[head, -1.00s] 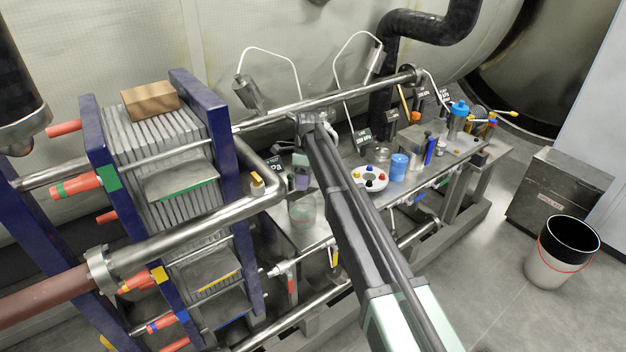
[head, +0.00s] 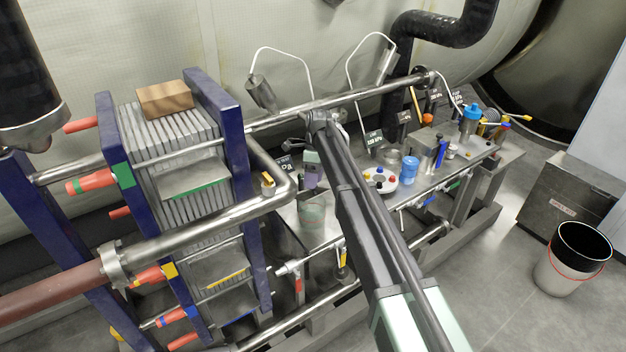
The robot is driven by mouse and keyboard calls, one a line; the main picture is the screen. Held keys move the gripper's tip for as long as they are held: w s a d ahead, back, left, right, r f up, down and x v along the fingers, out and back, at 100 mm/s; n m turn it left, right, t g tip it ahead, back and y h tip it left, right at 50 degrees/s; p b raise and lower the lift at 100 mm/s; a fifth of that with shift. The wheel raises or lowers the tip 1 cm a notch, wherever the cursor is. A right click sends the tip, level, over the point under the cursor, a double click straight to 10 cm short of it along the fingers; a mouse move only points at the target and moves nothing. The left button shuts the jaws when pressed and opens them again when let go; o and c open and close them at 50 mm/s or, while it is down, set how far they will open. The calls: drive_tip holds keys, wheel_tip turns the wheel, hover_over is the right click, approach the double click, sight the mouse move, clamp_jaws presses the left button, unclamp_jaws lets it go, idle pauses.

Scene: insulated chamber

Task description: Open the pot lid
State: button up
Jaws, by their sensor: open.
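A blue container (head: 410,168) stands farther right on the bench; I cannot tell which vessel is the pot. My arm reaches from the lower right up to the back of the bench.
A blue-framed plate stack (head: 225,130) and a thick steel pipe (head: 200,226) stand left of the bench. A steel rail (head: 350,100) runs behind. A white dish with coloured knobs (head: 380,180) and a blue-topped bottle (head: 470,118) crowd the bench. A bucket (head: 572,258) stands on the floor.

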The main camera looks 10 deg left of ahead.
drive_tip(key=p+v, duration=0.8)
drive_tip(key=v, duration=0.2)
